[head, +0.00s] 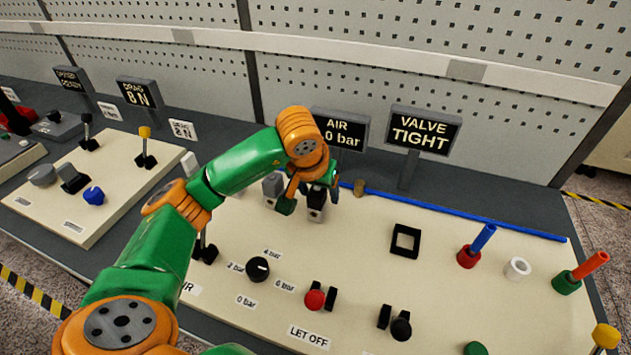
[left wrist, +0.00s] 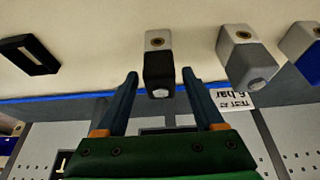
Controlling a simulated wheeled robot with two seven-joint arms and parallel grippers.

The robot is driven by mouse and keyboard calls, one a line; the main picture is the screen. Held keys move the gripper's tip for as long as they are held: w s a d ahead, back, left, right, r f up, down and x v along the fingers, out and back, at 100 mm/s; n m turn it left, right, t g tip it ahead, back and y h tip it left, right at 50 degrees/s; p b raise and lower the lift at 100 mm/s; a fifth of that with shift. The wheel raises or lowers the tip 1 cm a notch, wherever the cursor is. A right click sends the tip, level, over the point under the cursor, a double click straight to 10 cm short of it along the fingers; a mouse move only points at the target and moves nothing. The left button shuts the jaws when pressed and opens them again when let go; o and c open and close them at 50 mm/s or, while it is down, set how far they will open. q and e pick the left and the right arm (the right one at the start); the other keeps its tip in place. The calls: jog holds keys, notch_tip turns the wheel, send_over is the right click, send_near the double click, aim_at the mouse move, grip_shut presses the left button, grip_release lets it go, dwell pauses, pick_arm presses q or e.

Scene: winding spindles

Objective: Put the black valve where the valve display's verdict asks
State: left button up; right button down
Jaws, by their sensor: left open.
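The black valve (head: 317,196), black on top with a pale lower block, stands upright on the cream board below the air display. It also shows in the left wrist view (left wrist: 158,68), between the fingers. My left gripper (head: 308,199) is open around it, one finger on each side, with gaps visible in the left wrist view (left wrist: 160,97). The valve display (head: 424,132) reads "VALVE TIGHT". A black square frame (head: 393,240) lies on the board to the right; it shows in the left wrist view (left wrist: 28,54) too. My right gripper is out of view.
A grey valve (left wrist: 246,62) stands beside the black one, and a blue one (left wrist: 306,48) beyond it. The air display (head: 339,131) reads 0 bar. A red holder (head: 468,258) with a blue rod, a white ring (head: 517,268) and a green holder (head: 566,283) stand at right.

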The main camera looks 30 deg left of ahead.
pick_arm(q)
jog(key=p+v, duration=0.1)
jog(key=v, duration=0.9)
jog(key=shift+s+r, duration=0.25)
jog(key=shift+r, duration=0.1)
